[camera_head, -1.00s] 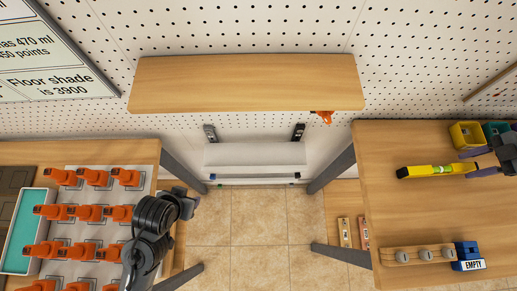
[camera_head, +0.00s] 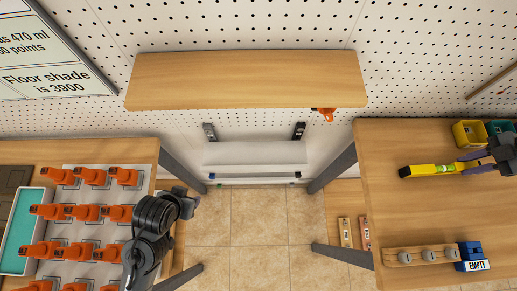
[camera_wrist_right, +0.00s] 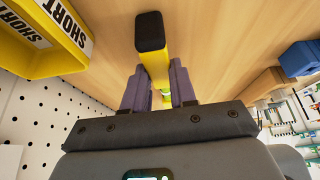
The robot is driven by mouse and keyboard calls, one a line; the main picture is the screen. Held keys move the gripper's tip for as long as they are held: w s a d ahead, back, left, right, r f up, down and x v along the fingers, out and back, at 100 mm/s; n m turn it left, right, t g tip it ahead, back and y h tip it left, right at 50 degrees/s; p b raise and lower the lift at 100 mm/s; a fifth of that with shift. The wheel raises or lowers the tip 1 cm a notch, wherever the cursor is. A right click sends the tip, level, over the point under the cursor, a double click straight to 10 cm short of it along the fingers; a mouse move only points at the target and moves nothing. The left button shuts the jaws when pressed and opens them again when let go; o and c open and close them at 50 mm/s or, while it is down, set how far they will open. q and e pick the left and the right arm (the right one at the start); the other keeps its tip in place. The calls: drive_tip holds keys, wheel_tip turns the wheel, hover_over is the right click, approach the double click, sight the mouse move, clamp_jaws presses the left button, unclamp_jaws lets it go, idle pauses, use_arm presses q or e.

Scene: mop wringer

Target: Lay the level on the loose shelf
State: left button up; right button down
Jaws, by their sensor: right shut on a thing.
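The yellow level (camera_head: 428,170) with black ends is over the right table, pointing left from my right gripper (camera_head: 472,162). My right gripper is shut on the level; in the right wrist view the level (camera_wrist_right: 151,60) passes between the two purple fingers (camera_wrist_right: 158,88). I cannot tell whether it touches the table. A long wooden shelf (camera_head: 245,80) is at the back wall, its top bare, with an orange piece (camera_head: 324,114) under its right front edge. My left gripper (camera_head: 188,200) is by the left table's edge; its fingers are unclear.
Yellow (camera_head: 468,133) and teal (camera_head: 499,128) bins stand at the right table's back. A strip with grey discs (camera_head: 428,255) and a blue bin marked EMPTY (camera_head: 471,257) are at its front. Floor (camera_head: 258,225) lies between the tables.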

drive_tip(key=shift+r, duration=0.2)
drive_tip(key=shift+r+p, duration=1.85)
drive_tip(key=shift+r, duration=0.5)
drive_tip(key=c, duration=1.4)
unclamp_jaws()
clamp_jaws()
